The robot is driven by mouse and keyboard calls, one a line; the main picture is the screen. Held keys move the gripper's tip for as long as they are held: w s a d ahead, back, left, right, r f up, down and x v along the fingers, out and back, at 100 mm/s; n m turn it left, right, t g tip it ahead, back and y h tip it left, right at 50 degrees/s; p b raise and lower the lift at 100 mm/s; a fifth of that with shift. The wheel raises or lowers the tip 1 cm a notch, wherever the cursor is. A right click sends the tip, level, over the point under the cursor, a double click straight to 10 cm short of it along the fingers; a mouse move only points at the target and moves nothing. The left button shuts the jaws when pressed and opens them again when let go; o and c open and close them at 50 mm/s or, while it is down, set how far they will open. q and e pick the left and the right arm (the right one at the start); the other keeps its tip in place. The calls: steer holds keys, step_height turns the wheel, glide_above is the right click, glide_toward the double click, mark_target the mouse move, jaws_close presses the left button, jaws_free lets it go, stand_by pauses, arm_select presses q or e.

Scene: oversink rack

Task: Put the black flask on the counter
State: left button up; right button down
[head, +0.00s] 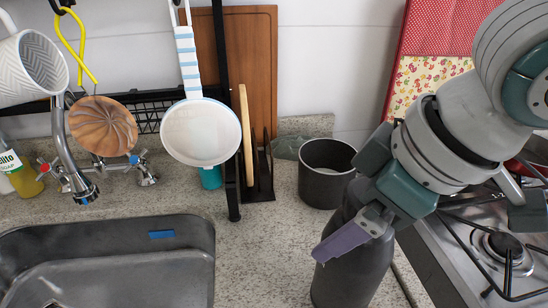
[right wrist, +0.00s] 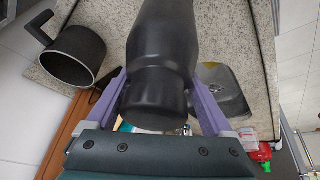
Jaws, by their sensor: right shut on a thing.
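The black flask (head: 343,284) is at the bottom right of centre in the head view, with its lower end cut off by the frame. It also fills the middle of the right wrist view (right wrist: 165,50). My right gripper (head: 347,240) has its purple fingers shut on either side of the flask near its cap end. One finger is hidden behind the flask in the head view. The flask is over the speckled stone counter (head: 262,240); I cannot tell whether its base touches it. My left gripper is not in view.
A dark pot (head: 322,190) stands on the counter just behind the flask. The gas stove (head: 490,262) is to the right and the sink (head: 195,250) to the left. Counter between sink and flask is clear.

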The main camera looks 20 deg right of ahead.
step_height(320, 180, down, 3)
steer(key=shift+r, duration=0.2)
jaws_free()
steer(key=shift+f, duration=0.15)
steer(key=p+v, duration=0.1)
steer(key=v, duration=1.1)
steer(key=shift+d+p, duration=0.1)
steer(key=shift+p, duration=0.3)
